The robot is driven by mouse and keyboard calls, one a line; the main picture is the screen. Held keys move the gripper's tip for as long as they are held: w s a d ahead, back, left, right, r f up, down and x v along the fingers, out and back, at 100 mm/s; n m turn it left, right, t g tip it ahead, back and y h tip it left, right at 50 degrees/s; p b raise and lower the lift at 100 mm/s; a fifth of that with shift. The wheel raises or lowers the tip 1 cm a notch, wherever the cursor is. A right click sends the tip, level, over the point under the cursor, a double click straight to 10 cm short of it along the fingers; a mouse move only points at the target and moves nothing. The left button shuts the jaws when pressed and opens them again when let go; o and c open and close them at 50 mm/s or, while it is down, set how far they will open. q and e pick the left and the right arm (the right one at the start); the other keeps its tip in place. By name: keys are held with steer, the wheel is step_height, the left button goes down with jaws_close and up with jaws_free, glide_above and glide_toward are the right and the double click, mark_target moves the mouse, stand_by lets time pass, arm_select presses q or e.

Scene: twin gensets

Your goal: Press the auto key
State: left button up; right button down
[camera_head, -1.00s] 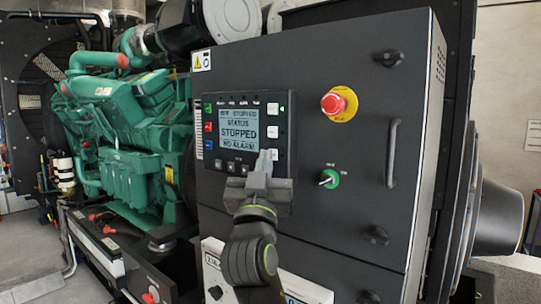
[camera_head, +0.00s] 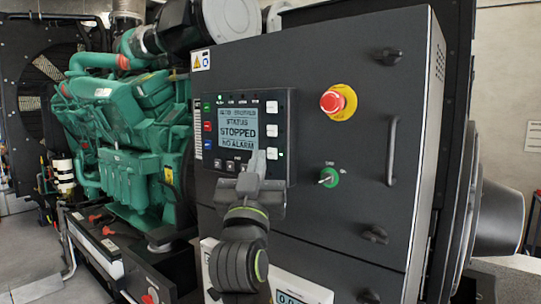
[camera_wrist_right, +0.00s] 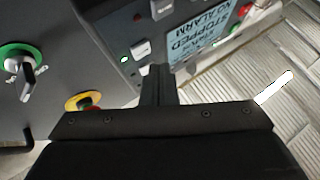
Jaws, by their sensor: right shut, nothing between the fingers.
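The control panel (camera_head: 197,172) on the dark cabinet has a lit screen (camera_head: 238,127) reading STATUS, STOPPED, NO ALARM. White keys stand in a column right of the screen; the lowest white key (camera_head: 272,154) has a lit green lamp beside it. A lit green lamp also shows beside a white key (camera_wrist_right: 141,48) in the right wrist view. Key labels are too small to read, so I cannot tell which is auto. My right gripper (camera_head: 256,158) is shut and empty, its tips just below and left of the lowest white key. Contact cannot be told. My left gripper is out of view.
A red emergency stop (camera_head: 333,102) on a yellow ring, a green rotary switch (camera_head: 328,177) and a vertical handle (camera_head: 391,152) are on the cabinet door to the right. A green engine (camera_head: 130,110) stands to the left.

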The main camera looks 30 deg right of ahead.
steer(key=shift+s+a+b, duration=0.3)
steer(key=shift+a+b, duration=0.1)
steer(key=shift+a, duration=0.55)
steer(key=shift+s+a+b, duration=0.35)
steer(key=shift+a, duration=0.55)
steer(key=shift+s+a+b, duration=0.3)
steer(key=shift+a+b, duration=0.1)
steer(key=shift+a, duration=0.55)
